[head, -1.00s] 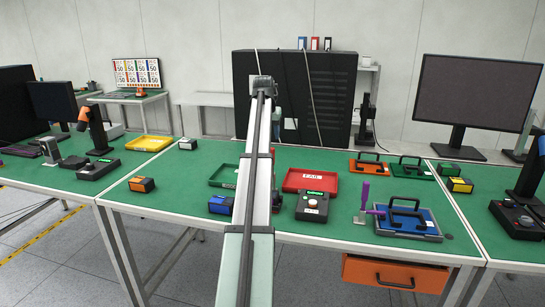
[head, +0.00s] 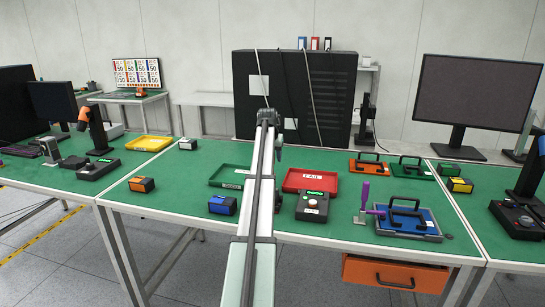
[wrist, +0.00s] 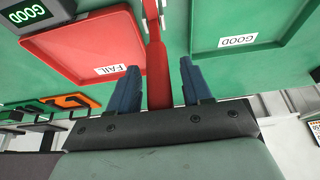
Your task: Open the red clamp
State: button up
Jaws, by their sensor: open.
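The red clamp (wrist: 157,82) shows in the wrist view as a long red handle, upright in the picture, between my two blue fingers. My gripper (wrist: 160,67) is open, with one finger on each side of the handle. I see a gap on both sides, wider on the right. The handle's lower end is hidden behind the black gripper body, and its upper end joins grey metal at the picture's top. In the head view my own arm hides the red clamp and most of my gripper.
The red FAIL tray (head: 290,181) and the green GOOD tray (head: 213,180) lie on either side of my arm. A black box with a lit display (head: 313,201) stands in front of the FAIL tray. A purple-handled clamp (head: 376,210) and a blue case (head: 428,217) are at right.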

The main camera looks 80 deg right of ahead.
jog(key=c, duration=0.7)
jog(key=shift+d+f+y, duration=0.3)
jog(key=shift+d+y, duration=0.5)
jog(key=shift+y, duration=0.25)
jog(key=shift+d+f+y, duration=0.3)
jog(key=shift+d+y, duration=0.45)
jog(key=shift+y, duration=0.25)
jog(key=shift+d+f+y, duration=0.3)
jog(key=shift+d+y, duration=0.5)
jog(key=shift+y, duration=0.25)
jog(key=o, duration=0.7)
